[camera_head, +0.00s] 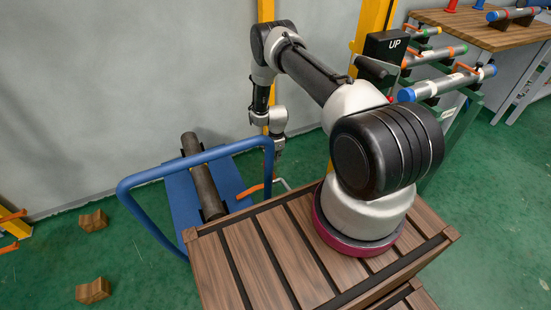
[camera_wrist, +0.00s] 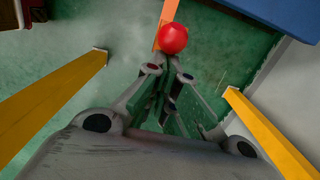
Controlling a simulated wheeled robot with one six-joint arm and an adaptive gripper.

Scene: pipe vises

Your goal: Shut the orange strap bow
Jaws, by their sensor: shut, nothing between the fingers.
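In the head view my gripper (camera_head: 278,149) hangs above and right of the orange bar, small and partly dark.
A blue cart (camera_head: 178,190) carries a dark pipe (camera_head: 203,177); its handrail (camera_head: 190,160) passes close to my gripper. A slatted wooden surface (camera_head: 240,265) lies in front. Yellow bars (camera_wrist: 55,112) (camera_wrist: 270,132) flank my gripper. A pipe rack (camera_head: 450,110) stands at right.

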